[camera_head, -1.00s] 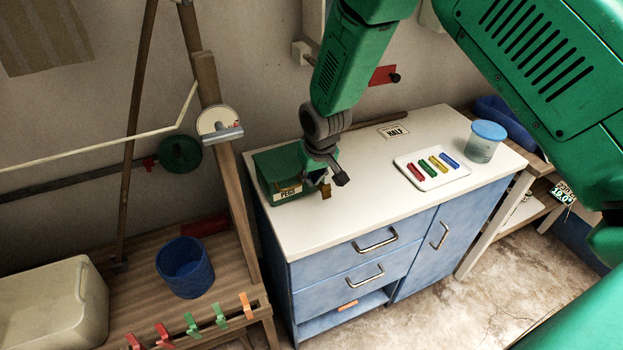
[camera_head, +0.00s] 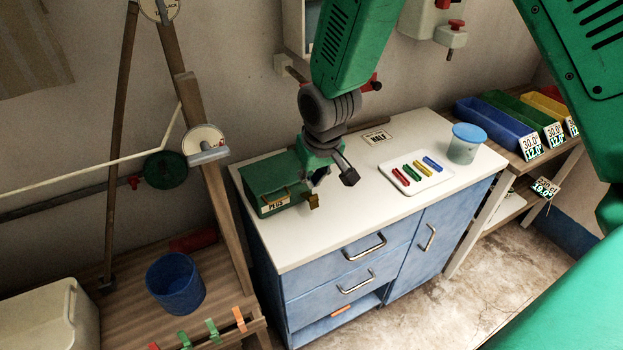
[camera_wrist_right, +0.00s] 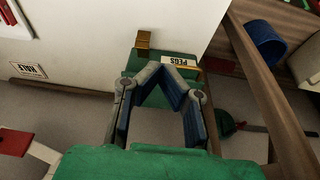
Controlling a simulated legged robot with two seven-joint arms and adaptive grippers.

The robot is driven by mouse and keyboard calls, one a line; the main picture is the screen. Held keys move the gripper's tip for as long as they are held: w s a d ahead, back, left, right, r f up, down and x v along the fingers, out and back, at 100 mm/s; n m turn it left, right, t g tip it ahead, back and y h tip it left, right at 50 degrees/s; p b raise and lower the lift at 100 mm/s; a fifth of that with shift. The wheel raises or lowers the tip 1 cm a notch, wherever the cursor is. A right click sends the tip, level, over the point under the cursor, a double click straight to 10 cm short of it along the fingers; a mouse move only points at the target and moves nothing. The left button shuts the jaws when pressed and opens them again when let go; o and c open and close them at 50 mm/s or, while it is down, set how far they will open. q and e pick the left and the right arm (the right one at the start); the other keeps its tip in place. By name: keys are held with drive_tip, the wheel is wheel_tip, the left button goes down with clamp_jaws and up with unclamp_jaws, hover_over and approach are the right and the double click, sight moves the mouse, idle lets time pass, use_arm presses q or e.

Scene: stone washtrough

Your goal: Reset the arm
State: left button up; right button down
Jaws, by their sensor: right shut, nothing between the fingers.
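My right gripper (camera_head: 334,176) hangs at the end of the green arm, over the back left of the white cabinet top. It is shut and empty. My left gripper is out of view.
On the cabinet top (camera_head: 330,235) are a white tray (camera_head: 440,182) with red, green, yellow and blue pegs, a HALF card (camera_head: 377,137) and a blue-lidded jar (camera_head: 465,145). A blue bucket (camera_head: 175,285) stands left; bins (camera_head: 495,125) stand right. The front cabinet top is clear.

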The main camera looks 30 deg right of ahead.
use_arm(q)
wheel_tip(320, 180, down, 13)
drive_tip(key=b, duration=1.3)
use_arm(e)
drive_tip(key=s+f+n+g, duration=0.1)
drive_tip(key=s+f+g, duration=0.1)
drive_tip(key=s+f, duration=2.5)
wheel_tip(320, 180, down, 5)
drive_tip(key=shift+s+d+f+n, duration=0.1)
drive_tip(key=shift+s+d+n, duration=0.2)
drive_tip(key=shift+s, duration=0.1)
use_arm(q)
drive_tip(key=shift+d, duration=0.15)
use_arm(e)
drive_tip(key=shift+d, duration=0.15)
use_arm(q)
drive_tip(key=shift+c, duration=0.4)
use_arm(e)
drive_tip(key=shift+w, duration=0.1)
